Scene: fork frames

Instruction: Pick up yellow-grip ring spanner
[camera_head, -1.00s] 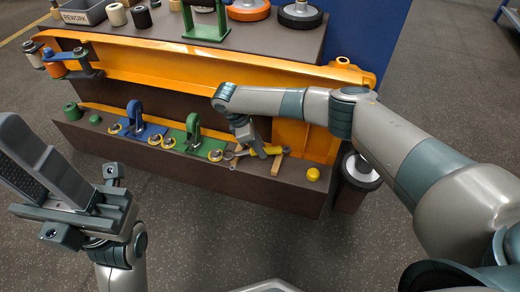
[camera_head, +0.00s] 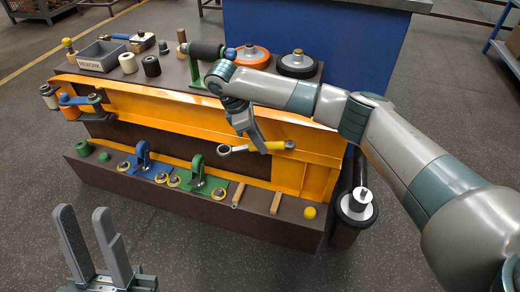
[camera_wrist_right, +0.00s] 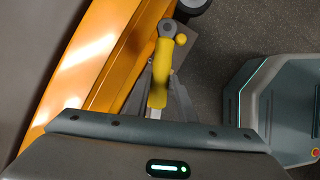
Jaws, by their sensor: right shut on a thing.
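The yellow-grip ring spanner (camera_head: 272,147) is in my right gripper (camera_head: 262,146), raised in front of the orange frame. Its grey ring end points left in the head view, and its yellow grip lies to the right. In the right wrist view the yellow grip (camera_wrist_right: 159,75) sits between the fingers, which are partly hidden behind the gripper body. My left gripper (camera_head: 92,248) is open and empty at the lower left, its two fingers upright and apart, away from the bench.
Two wooden strips (camera_head: 276,203) lie on the lower shelf beside a yellow knob (camera_head: 310,212). Green (camera_head: 198,177) and blue (camera_head: 143,160) brackets stand left of them. The orange frame (camera_head: 190,112) is close behind the spanner. A grey REWORK bin (camera_head: 104,56) stands on the upper shelf.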

